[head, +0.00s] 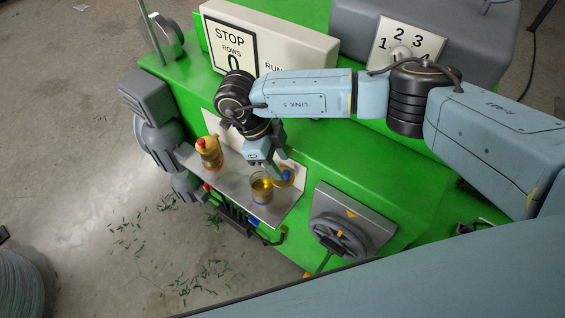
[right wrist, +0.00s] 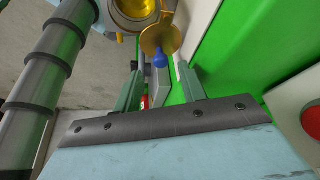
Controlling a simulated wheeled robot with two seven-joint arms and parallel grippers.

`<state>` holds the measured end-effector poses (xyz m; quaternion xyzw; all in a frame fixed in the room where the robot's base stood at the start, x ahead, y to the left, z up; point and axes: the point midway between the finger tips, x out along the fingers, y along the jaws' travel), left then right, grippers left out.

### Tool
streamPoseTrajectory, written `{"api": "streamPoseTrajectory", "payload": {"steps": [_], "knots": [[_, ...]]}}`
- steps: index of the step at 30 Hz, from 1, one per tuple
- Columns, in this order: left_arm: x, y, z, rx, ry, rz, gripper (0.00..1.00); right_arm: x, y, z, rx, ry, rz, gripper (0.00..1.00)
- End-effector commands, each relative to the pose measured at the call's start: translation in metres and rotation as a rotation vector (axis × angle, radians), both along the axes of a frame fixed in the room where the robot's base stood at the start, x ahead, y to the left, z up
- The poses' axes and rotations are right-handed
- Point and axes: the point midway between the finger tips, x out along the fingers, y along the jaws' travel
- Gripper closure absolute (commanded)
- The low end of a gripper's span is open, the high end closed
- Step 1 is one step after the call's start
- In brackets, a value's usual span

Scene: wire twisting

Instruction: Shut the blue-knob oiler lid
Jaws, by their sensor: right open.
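The blue-knob oiler (head: 262,188) is a small glass cup of yellow oil on the metal shelf. Its brass lid (right wrist: 158,37) stands open at the cup's side, and the oil shows uncovered in the right wrist view (right wrist: 136,8). The blue knob (right wrist: 160,60) sticks out from the lid toward my right gripper; it also shows in the head view (head: 287,175). My right gripper (right wrist: 161,70) is open, with its fingertips on either side of the knob; I cannot tell whether they touch it. My left gripper is not in view.
A second oiler with a red knob (head: 209,152) stands on the shelf (head: 236,174) to the left. The green machine body (head: 330,180) rises close behind the shelf. A grey handwheel (head: 340,237) is to the right. Hooks and tools hang below the shelf's front edge.

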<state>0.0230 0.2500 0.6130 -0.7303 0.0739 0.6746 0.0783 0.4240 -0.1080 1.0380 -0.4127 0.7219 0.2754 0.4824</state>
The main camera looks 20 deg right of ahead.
Motion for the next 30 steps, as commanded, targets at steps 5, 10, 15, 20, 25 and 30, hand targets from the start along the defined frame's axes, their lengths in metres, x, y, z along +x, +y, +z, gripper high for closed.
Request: {"api": "streamPoseTrajectory", "payload": {"steps": [5,10,15,20,25,30], "knots": [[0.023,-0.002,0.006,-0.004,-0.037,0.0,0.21,-0.004,-0.007,-0.02,-0.001,0.001,-0.001,0.59],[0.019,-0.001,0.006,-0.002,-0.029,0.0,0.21,-0.005,-0.01,-0.027,0.0,-0.001,0.0,0.59],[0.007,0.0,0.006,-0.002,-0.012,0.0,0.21,-0.005,-0.01,-0.027,0.0,-0.001,0.0,0.59],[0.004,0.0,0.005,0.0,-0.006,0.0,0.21,-0.005,-0.01,-0.027,0.001,-0.001,0.0,0.72],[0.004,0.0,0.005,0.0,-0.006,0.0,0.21,-0.005,-0.009,-0.027,0.001,-0.001,0.0,0.94],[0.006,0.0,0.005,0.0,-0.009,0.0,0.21,-0.005,-0.009,-0.027,0.0,-0.001,-0.002,1.0]]}}
